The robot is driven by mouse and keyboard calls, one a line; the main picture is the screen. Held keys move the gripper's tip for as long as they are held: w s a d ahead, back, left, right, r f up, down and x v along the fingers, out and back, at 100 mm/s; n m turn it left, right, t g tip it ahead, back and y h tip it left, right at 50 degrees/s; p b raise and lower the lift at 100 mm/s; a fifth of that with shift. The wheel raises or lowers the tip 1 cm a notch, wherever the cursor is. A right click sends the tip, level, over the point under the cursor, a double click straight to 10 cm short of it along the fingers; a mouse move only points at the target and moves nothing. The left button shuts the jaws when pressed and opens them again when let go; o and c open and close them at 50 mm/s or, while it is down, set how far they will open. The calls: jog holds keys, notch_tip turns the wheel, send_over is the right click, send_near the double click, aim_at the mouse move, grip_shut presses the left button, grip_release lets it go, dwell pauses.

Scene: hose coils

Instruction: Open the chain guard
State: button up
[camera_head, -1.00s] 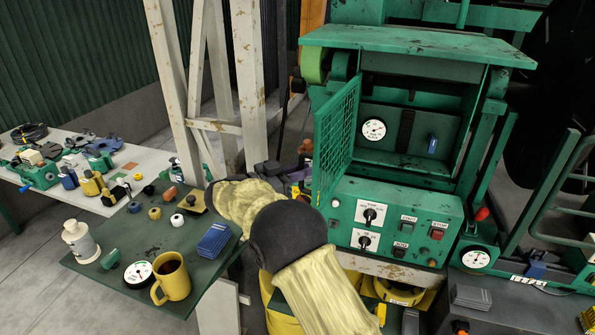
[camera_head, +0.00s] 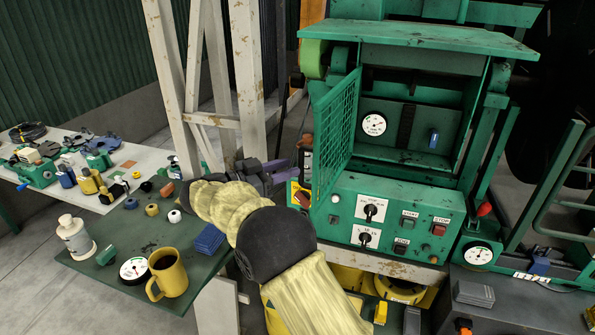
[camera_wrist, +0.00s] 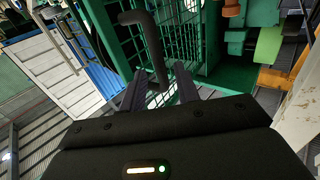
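The chain guard (camera_head: 337,140) is a green wire-mesh door on the left side of the green machine's opening. In the head view it stands swung outward, with the recess behind it exposed. In the wrist view its mesh (camera_wrist: 115,50) fills the upper middle. A dark bent handle (camera_wrist: 156,50) stands in front of the mesh. My gripper (camera_wrist: 161,80) has its two fingers apart, with the handle's lower end between them in the picture; I cannot tell whether they touch it. In the head view my gripper (camera_head: 285,170) is left of the guard, partly hidden by my arm.
A green table (camera_head: 140,285) at lower left holds a yellow mug (camera_head: 170,276), a white bottle (camera_head: 74,236) and blue pads (camera_head: 208,239). Cream posts (camera_head: 250,70) rise behind my arm. The control panel (camera_head: 390,222) is below the guard.

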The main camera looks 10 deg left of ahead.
jog(key=b+v, duration=0.4)
jog(key=v, duration=0.8)
jog(key=shift+s+a, duration=0.15)
dwell(0.3)
